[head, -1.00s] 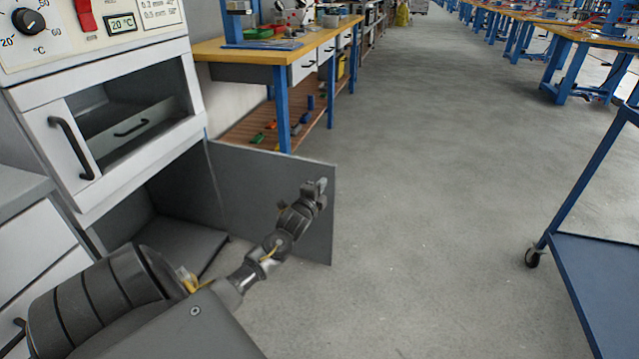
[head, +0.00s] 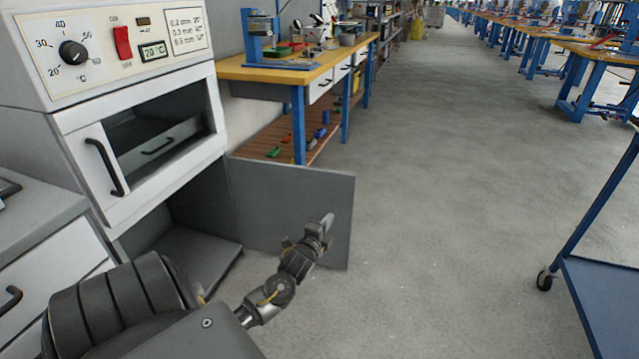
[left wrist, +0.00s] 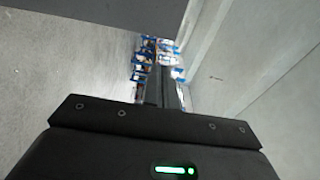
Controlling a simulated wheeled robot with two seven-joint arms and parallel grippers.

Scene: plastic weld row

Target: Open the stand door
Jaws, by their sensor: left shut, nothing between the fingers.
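The stand door (head: 285,200) is a flat grey panel. In the head view it stands swung wide open from the right side of the stand's lower compartment (head: 195,245), whose inside shows as empty. My left gripper (head: 328,220) is shut and empty, in front of the door's face near its free edge. I cannot tell whether it touches the door. In the left wrist view the shut fingers (left wrist: 162,88) point away from the camera, and a grey panel crosses the top. My right gripper is not in view.
Above the compartment is a white oven (head: 140,150) with a handle and a dial panel. A drawer cabinet (head: 45,260) stands at left. A wooden-topped workbench (head: 290,75) is behind the door. A blue trolley (head: 600,290) is at right; the floor between is clear.

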